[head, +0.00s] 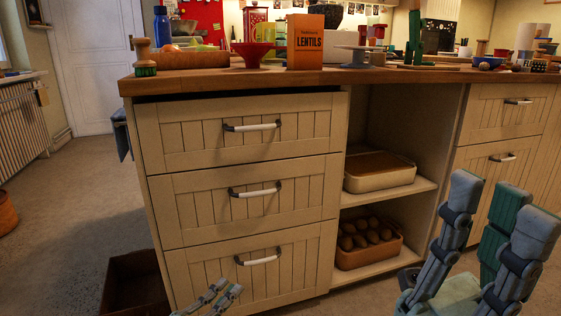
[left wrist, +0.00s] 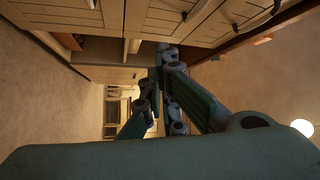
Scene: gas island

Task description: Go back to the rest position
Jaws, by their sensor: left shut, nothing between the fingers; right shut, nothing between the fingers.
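My left gripper (head: 226,288) shows at the bottom of the head view, in front of the lowest drawer of the island; only its finger ends show. In the left wrist view its blue-grey and green fingers (left wrist: 168,62) are shut with nothing between them. My right gripper (head: 502,210) stands large at the lower right of the head view, fingers pointing up, in front of the cabinet. It is empty and shut. I cannot tell whether either gripper touches the furniture.
The island has several drawers (head: 245,128) and open shelves with a baking dish (head: 380,180) and a basket of brown, egg-like items (head: 369,258). A lentils box (head: 305,42) stands on the worktop (head: 220,80).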

